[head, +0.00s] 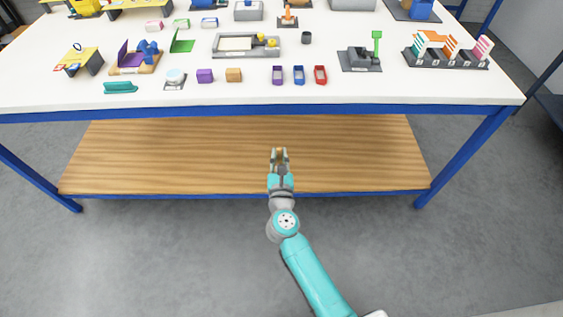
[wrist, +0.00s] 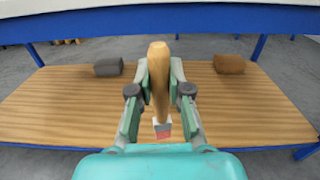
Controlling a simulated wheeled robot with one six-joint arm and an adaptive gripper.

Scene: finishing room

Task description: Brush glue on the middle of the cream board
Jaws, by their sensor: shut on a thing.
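My gripper (head: 279,153) is shut on a brush (wrist: 158,75) with a tan wooden handle. In the wrist view the handle stands between the fingers (wrist: 160,95), and a pale and red end shows low between them. In the head view the gripper is in front of the table, below its top and over the lower shelf. The cream board (head: 235,44) lies in a grey fixture (head: 219,54) in the middle of the table top, with yellow parts at its right. A small dark cup (head: 306,38) stands right of the fixture; its contents cannot be told.
The white table top (head: 400,88) has a blue front edge. A row of small purple, blue and red trays (head: 298,75) stands before the fixture. The wooden shelf (wrist: 60,110) below bears a grey block (wrist: 108,67) and a brown block (wrist: 228,64).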

